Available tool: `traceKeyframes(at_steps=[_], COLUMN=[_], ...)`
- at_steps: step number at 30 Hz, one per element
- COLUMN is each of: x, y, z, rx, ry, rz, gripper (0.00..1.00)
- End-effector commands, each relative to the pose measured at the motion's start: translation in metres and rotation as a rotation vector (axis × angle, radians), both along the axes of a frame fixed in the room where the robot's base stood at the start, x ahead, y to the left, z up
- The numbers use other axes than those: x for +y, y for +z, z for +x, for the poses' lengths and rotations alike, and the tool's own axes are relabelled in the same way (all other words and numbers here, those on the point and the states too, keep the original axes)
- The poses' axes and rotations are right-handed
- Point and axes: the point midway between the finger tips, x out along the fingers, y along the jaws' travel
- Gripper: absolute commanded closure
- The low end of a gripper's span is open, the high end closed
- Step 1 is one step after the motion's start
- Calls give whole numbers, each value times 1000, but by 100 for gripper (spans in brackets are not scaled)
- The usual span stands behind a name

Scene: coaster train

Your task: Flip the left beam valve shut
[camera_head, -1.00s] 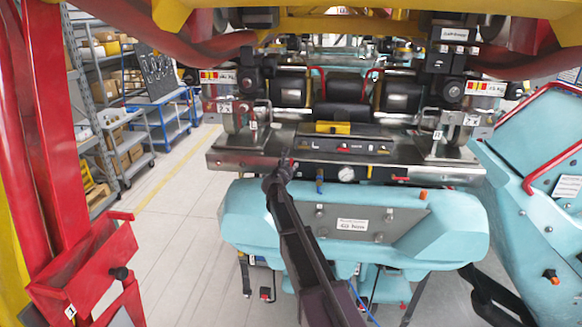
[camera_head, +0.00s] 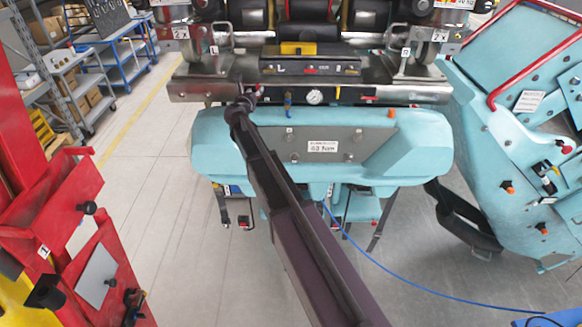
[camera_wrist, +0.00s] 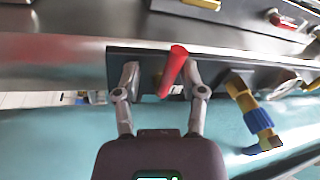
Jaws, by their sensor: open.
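The left beam valve has a red lever (camera_wrist: 173,70) on a dark plate (camera_wrist: 148,60) at the front of the metal beam. The lever points up and slightly right in the wrist view. My gripper (camera_wrist: 160,78) is open, with one finger on each side of the lever. The lever is close to the right finger, and I cannot tell whether they touch. In the head view my gripper (camera_head: 245,97) is small at the left part of the beam (camera_head: 205,91), and it largely hides the valve.
A yellow fitting with a blue end (camera_wrist: 250,110) sits just right of the gripper. A pressure gauge (camera_head: 314,97) is farther right on the beam. A teal seat body (camera_head: 225,150) lies below. A red frame (camera_head: 60,200) stands at left, with clear floor (camera_head: 150,200) between.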

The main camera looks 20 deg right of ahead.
Motion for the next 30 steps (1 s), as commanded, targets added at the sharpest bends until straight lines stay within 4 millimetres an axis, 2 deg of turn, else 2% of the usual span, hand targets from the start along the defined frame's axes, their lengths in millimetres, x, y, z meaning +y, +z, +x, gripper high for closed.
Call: traceKeyframes(at_steps=[7,30], x=[7,62], y=[-7,-3], z=[2,-94], rx=[74,75], ry=[-1,1], rz=[-230,-229], gripper=[47,47])
